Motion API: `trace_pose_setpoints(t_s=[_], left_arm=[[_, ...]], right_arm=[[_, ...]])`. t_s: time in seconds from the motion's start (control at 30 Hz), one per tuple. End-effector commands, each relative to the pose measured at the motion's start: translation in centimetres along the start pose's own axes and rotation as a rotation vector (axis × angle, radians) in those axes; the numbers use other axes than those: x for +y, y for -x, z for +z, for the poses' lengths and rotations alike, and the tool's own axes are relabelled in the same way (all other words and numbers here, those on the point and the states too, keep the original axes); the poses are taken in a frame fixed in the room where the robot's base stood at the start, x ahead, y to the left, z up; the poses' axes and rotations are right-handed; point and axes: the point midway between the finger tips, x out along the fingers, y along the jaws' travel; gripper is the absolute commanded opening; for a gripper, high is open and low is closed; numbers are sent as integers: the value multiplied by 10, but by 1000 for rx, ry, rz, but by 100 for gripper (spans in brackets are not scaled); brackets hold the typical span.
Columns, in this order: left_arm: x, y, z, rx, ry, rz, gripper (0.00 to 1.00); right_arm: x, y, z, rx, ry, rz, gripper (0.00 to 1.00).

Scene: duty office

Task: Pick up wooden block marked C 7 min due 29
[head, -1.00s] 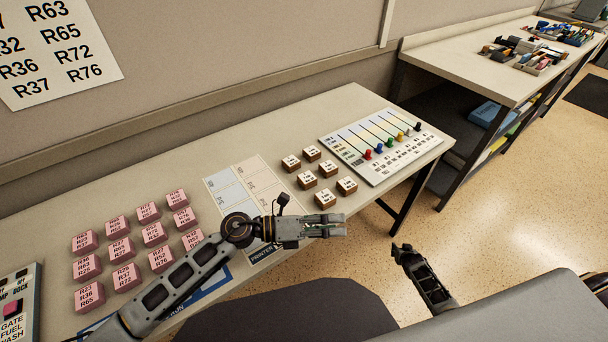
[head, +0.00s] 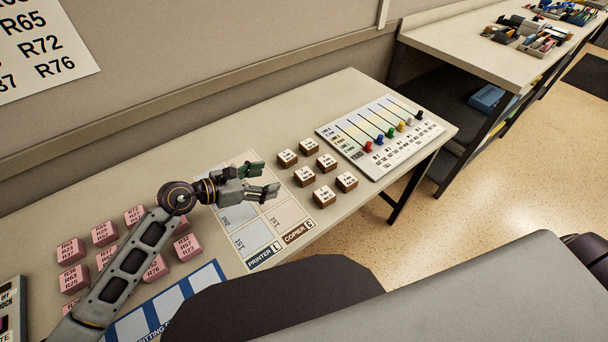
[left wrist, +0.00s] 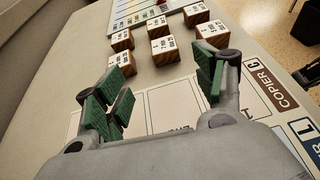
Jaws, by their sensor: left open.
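Several wooden blocks with white printed tops stand in two rows on the table, among them a front block (head: 324,196), a right block (head: 347,181) and a back block (head: 308,146). The print is too small to tell which is marked C 7 min due 29. My left gripper (head: 264,179) is open and empty, above the printed sheet, left of the blocks and apart from them. In the left wrist view, its green-padded fingers (left wrist: 160,85) are spread, with the blocks beyond them, the nearest being a left block (left wrist: 123,65). My right gripper is not in view.
A white chart board (head: 385,135) with coloured pegs lies just right of the blocks. The printed sheet (head: 290,215) has Printer and Copier labels. Pink blocks (head: 105,233) stand at the left, partly behind my arm.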

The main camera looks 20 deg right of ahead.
Motion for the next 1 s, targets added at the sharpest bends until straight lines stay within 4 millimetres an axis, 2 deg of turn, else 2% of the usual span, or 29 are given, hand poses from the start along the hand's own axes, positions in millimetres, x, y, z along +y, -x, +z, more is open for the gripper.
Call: trace_pose_setpoints(t_s=[0.37, 1.0], left_arm=[[0, -8, 0, -1, 4, -1, 70], [-1, -63, 1, -1, 4, -2, 70]], right_arm=[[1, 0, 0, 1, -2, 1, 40], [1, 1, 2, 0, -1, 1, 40]])
